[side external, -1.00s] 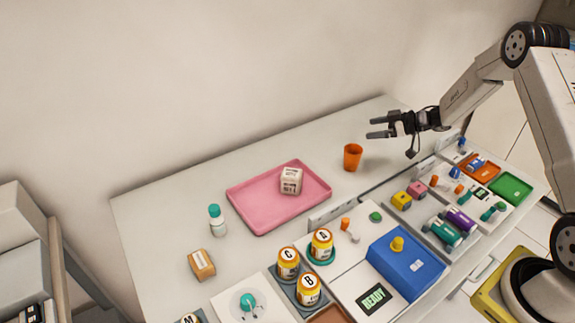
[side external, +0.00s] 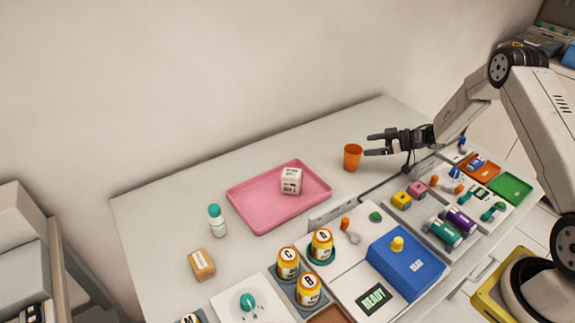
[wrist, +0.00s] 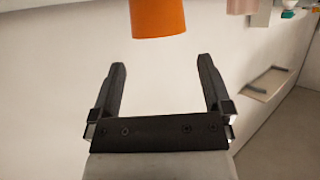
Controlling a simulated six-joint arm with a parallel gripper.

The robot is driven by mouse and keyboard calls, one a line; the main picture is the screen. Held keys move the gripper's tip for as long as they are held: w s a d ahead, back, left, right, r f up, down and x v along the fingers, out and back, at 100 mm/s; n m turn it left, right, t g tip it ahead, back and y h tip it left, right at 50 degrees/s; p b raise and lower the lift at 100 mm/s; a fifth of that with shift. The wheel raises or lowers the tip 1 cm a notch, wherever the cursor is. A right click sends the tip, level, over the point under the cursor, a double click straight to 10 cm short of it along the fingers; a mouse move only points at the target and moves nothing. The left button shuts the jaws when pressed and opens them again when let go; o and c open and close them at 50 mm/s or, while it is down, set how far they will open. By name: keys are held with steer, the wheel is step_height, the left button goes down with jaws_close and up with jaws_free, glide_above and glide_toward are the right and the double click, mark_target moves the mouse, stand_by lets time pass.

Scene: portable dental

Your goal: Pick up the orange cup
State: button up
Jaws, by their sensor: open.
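The orange cup (side external: 352,157) stands upright on the white worktop, to the right of the pink tray. My gripper (side external: 368,145) is open and empty. It points left, and its fingertips show just right of the cup in the side view. In the wrist view the cup (wrist: 158,17) is at the top centre, cut off by the frame edge. It lies beyond the fingertips of my gripper (wrist: 160,75), in line with the gap between them. I cannot tell whether a finger touches the cup; in the wrist view they look apart.
The pink tray (side external: 252,209) holds a white labelled cube (side external: 291,180). Yellow and pink blocks, a blue box (side external: 405,265) and several lettered jars are in front. Bare worktop lies behind the cup.

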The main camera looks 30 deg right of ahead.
mark_target(356, 149)
steer(key=shift+f, duration=0.15)
steer(key=shift+f, duration=0.5)
steer(key=shift+x, duration=2.55)
steer(key=shift+r, duration=0.1)
steer(key=c, duration=1)
steer(key=shift+o, duration=0.2)
steer(key=shift+r, duration=0.1)
